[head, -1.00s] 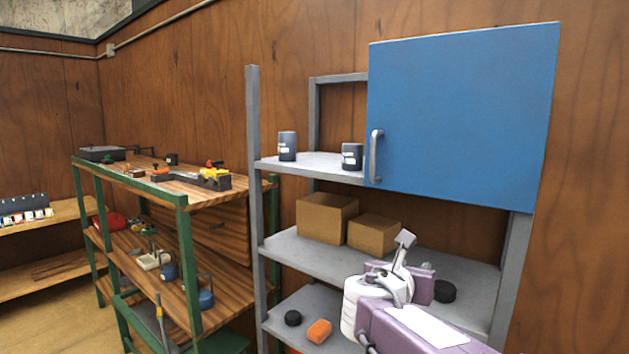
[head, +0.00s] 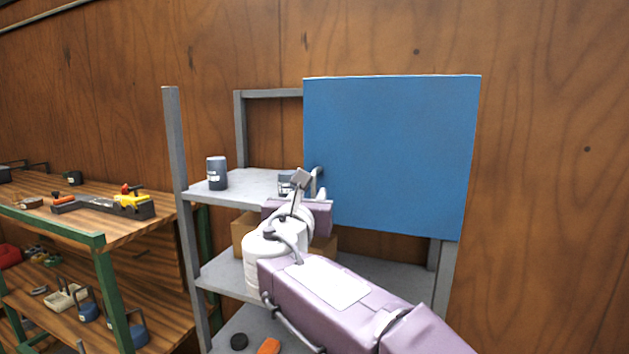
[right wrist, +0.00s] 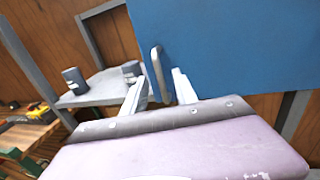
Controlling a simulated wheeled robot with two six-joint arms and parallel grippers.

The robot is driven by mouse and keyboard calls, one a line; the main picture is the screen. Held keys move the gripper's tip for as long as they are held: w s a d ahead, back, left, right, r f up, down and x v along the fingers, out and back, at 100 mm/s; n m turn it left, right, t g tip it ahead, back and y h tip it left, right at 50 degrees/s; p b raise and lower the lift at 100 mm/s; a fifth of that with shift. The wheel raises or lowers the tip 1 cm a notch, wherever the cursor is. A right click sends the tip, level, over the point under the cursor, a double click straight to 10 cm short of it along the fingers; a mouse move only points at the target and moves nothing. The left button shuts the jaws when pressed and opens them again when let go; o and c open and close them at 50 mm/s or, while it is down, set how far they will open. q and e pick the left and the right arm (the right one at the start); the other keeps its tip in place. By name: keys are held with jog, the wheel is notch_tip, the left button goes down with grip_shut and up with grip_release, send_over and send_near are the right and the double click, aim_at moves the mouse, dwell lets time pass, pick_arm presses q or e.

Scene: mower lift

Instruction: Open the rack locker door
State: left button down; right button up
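The rack locker has a flat blue door (head: 390,150) at the upper right of the grey rack, and it looks shut. Its grey vertical handle (right wrist: 158,73) is at the door's left edge. In the head view the handle is mostly hidden by my right gripper (head: 312,184). In the right wrist view my right gripper (right wrist: 158,92) is open, with one finger on each side of the handle in the picture. I cannot tell whether the fingertips reach past the handle or touch it. My left gripper is not in view.
Cardboard boxes sit below. A green-framed workbench (head: 105,240) with tools stands to the left.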

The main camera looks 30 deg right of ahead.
aim_at(313, 186)
jog(key=p+x, duration=0.2)
jog(key=x, duration=0.5)
jog(key=shift+d, duration=0.25)
jog(key=shift+w+a, duration=0.3)
jog(key=shift+a, duration=0.1)
jog(key=c, duration=0.5)
grip_shut()
jog(key=shift+s+d, duration=0.15)
jog(key=shift+s, duration=0.05)
jog(key=shift+w, duration=0.1)
